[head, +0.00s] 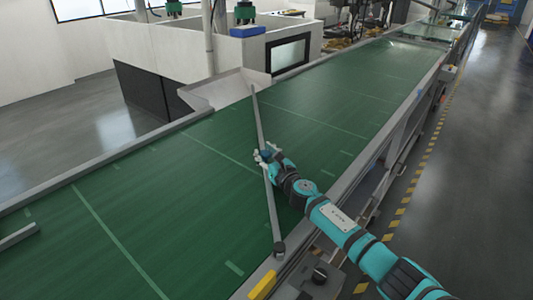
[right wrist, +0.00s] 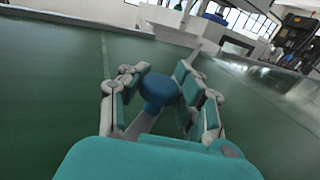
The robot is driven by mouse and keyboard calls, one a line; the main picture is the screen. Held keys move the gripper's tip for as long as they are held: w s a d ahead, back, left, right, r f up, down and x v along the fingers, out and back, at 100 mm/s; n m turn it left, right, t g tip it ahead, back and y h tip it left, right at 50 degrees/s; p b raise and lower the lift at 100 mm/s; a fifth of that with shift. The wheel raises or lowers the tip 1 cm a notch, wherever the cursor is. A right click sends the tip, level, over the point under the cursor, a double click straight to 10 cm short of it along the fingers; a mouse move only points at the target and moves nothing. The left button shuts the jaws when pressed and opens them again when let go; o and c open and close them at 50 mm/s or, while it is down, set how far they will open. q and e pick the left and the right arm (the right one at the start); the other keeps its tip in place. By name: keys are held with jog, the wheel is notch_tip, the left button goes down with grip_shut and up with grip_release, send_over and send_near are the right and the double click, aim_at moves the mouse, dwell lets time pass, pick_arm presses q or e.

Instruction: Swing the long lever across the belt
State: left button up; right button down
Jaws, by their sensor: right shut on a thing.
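The long lever (head: 261,120) is a thin grey bar lying over the green belt (head: 130,200). It runs from a round pivot (head: 279,248) at the near right edge of the belt to the far edge, its tip by a metal chute. My right gripper (head: 264,156) is at about the middle of the bar. In the right wrist view, my right gripper (right wrist: 165,98) has its fingers on both sides of a blue knob (right wrist: 158,90) and is shut on it. Part of the bar shows below the knob. My left gripper is not in view.
A metal chute (head: 226,90) meets the belt's far edge. A shorter grey bar (head: 18,236) juts in at the left. A yellow block (head: 262,285) and a black knob (head: 320,275) sit near the pivot. The belt surface around the lever is clear.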

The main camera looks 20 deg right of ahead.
jog(key=shift+s+a+f, duration=0.15)
jog(key=shift+a+f, duration=0.15)
jog(key=shift+f, duration=0.1)
jog(key=c, duration=1.2)
grip_release()
jog(key=shift+c, duration=0.2)
jog(key=o, duration=0.3)
jog(key=shift+s+r, duration=0.15)
jog(key=shift+r, duration=0.15)
jog(key=shift+o, duration=0.2)
jog(key=shift+d, duration=0.2)
jog(key=v, duration=1.1)
jog(key=shift+s, duration=0.4)
